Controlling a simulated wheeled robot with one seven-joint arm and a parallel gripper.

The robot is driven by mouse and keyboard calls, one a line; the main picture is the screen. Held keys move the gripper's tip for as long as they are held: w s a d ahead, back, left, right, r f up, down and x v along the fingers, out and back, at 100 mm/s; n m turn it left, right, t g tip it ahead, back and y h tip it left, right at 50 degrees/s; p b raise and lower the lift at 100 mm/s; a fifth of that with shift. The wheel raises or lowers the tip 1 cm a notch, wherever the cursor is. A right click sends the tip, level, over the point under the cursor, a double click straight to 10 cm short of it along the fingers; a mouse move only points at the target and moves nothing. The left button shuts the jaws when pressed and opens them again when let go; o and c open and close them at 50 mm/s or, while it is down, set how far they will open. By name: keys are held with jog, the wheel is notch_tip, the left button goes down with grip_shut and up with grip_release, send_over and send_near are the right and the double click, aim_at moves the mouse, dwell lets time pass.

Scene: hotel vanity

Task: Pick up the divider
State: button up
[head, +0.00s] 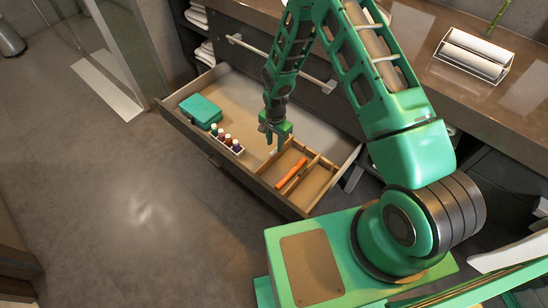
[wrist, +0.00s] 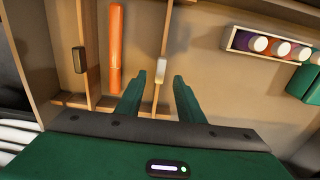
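A wooden divider (wrist: 166,30) runs lengthwise in the drawer, with a pale tab (wrist: 162,70) near its close end. In the wrist view this end shows between the two fingers of my gripper (wrist: 159,78). The fingers are open and apart from each other, with nothing held. Whether they are level with the divider or above it, I cannot tell. In the head view my gripper (head: 273,134) points down over the drawer, by the left side of the wooden compartments. A second wooden slat (wrist: 91,45) with a dark tab stands further left in the wrist view.
The open drawer (head: 240,103) also holds an orange stick-like item (head: 291,174), a white tray of small bottles (head: 227,143) and teal boxes (head: 201,110). The counter (head: 425,35) with a rack of rolled towels (head: 473,55) overhangs behind. The drawer's middle floor is bare.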

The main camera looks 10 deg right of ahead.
aim_at(274, 156)
notch_tip(274, 156, down, 9)
jog(key=shift+a+f, duration=0.15)
jog(key=shift+f, duration=0.05)
dwell(0.4)
grip_shut()
